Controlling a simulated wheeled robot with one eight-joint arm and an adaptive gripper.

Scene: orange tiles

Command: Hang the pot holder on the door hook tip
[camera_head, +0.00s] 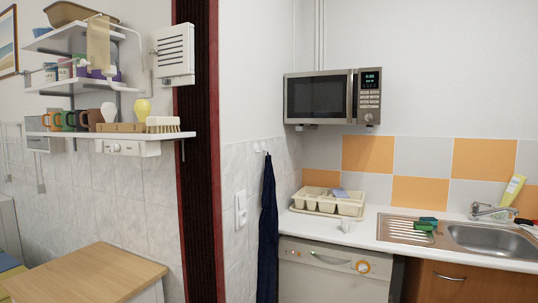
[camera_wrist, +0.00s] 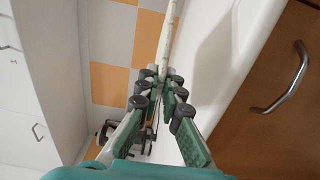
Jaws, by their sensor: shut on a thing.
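My gripper (camera_wrist: 160,74) shows only in the wrist view, with its green fingers closed together at the tips. A thin, pale, cream strip (camera_wrist: 171,35) runs up from between the fingertips; it looks like the pot holder seen edge-on, and its face is hidden. The head view shows neither my gripper nor this strip. I cannot make out a door hook for certain. Small white hooks (camera_head: 257,147) sit on the wall left of the counter, and a dark blue cloth (camera_head: 268,225) hangs beside them.
A white cabinet front (camera_wrist: 30,90) is at left in the wrist view, and a brown drawer front with a metal handle (camera_wrist: 285,85) is at right. Orange and white tiles (camera_wrist: 115,50) lie between. The head view shows a counter (camera_head: 375,235), a sink (camera_head: 490,240) and a wooden table (camera_head: 85,272).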

